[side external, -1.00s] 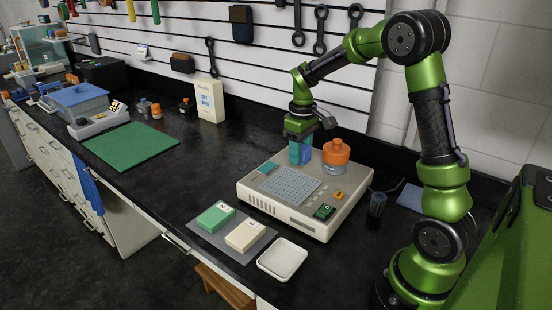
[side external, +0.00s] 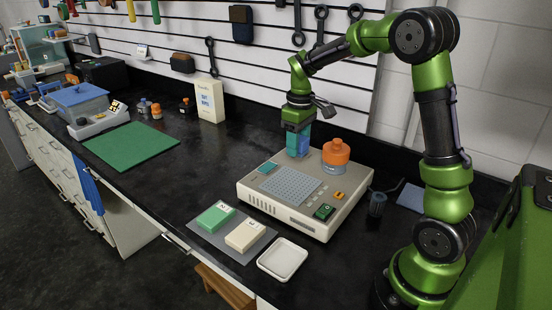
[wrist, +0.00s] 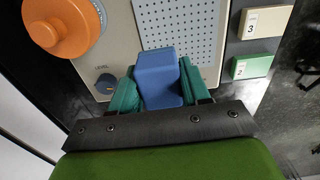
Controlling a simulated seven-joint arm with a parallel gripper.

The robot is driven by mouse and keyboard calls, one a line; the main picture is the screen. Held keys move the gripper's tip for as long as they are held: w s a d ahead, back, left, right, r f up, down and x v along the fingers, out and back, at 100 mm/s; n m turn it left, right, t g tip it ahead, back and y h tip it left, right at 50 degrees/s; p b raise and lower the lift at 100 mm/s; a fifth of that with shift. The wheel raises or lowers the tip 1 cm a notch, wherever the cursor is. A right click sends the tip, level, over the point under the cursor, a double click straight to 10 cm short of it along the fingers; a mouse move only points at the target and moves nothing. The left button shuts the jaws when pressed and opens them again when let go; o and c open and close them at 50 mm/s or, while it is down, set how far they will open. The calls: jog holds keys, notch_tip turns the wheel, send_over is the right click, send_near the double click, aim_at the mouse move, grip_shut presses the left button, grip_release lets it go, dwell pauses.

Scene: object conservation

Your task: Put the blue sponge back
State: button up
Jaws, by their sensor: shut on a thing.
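The blue sponge (wrist: 160,78) is a block between the teal fingers of my gripper (wrist: 157,92) in the wrist view. In the side view my gripper (side external: 298,146) is shut on the blue sponge (side external: 304,143) and holds it over the back left part of the beige machine (side external: 260,207). The fingers hide part of its sides. A grey mat (side external: 205,236) at the front of the bench bears a green block (side external: 216,217) marked 2 and a cream block (side external: 245,236) marked 3.
An orange-topped jar (side external: 336,155) stands on the machine just right of my gripper. A white tray (side external: 283,260) lies in front. A green mat (side external: 131,146) and white carton (side external: 209,99) are to the left. The black bench between them and the machine is clear.

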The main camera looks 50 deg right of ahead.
jog(key=s+a+f+n, duration=0.25)
jog(key=a+n, duration=0.45)
jog(key=a, duration=0.6)
jog(key=n, duration=1.1)
send_near(283, 260)
jog(key=shift+f, duration=3.25)
jog(key=shift+f, duration=0.1)
jog(key=o, duration=0.6)
jog(key=shift+o, duration=0.7)
